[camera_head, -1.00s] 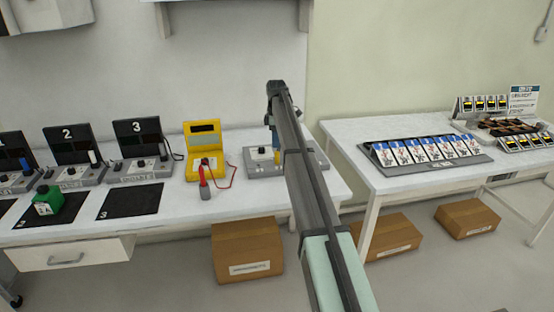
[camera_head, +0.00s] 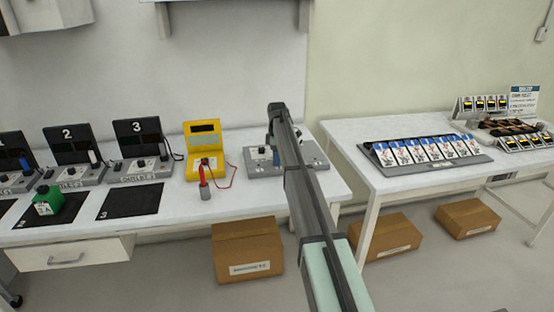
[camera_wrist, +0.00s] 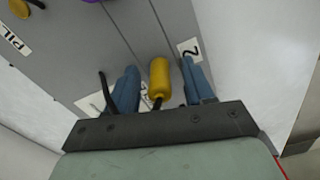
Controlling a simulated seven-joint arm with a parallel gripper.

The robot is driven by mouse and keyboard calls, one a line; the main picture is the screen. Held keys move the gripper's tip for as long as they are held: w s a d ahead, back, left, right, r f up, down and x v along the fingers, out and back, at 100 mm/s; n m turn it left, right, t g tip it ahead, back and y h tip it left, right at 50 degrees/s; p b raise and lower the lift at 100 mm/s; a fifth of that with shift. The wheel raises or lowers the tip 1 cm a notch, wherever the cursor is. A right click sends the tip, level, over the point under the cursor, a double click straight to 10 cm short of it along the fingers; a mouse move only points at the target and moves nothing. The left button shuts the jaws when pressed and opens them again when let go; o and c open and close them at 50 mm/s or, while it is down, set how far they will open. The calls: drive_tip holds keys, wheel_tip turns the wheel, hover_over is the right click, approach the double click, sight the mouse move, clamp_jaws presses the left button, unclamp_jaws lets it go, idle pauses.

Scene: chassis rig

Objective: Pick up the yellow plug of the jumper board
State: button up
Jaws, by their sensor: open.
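The yellow plug (camera_wrist: 160,79) is a rounded cylinder on the grey jumper board (camera_wrist: 70,62) in the wrist view. My gripper (camera_wrist: 158,71) is open, with one blue finger on each side of the plug. A narrow gap shows between the plug and each finger. A dark lead or stem shows at the plug's lower end. In the head view the jumper board (camera_head: 262,171) sits at the right end of the left table, and my arm covers much of it. The yellow plug cannot be made out there.
A yellow meter (camera_head: 204,150) with a red lead stands left of the board. A purple-topped part and another yellow part (camera_wrist: 20,8) show at the wrist view's top edge. A black cable (camera_wrist: 104,92) lies by the left finger. The right table (camera_head: 345,134) stands apart.

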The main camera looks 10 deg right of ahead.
drive_tip(key=shift+c, duration=0.3)
clamp_jaws()
drive_tip(key=shift+r, duration=0.1)
